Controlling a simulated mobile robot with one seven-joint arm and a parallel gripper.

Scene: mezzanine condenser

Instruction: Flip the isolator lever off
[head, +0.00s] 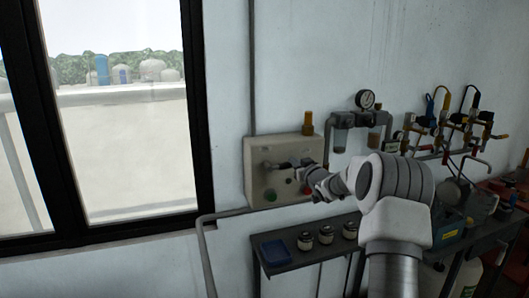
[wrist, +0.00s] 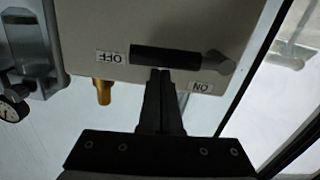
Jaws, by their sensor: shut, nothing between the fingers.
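The isolator lever sits on the front of a beige control box (head: 256,175). In the wrist view the lever (wrist: 165,55) has a black grip and a grey end at the right. It lies nearly level in the picture, its black end beside the OFF label (wrist: 111,57). The ON label (wrist: 203,88) is near the grey end. My gripper (wrist: 160,72) is shut and empty, its tips at the lower edge of the black grip; I cannot tell if they touch. In the head view my gripper (head: 305,165) is at the box's right side and partly hides its front.
An amber lamp (head: 308,122) stands on top of the box, and a green button (head: 270,196) is low on its front. Gauge piping (head: 365,99) is on the wall to the right. A shelf (head: 285,241) with a blue tray and jars is below. A window is left.

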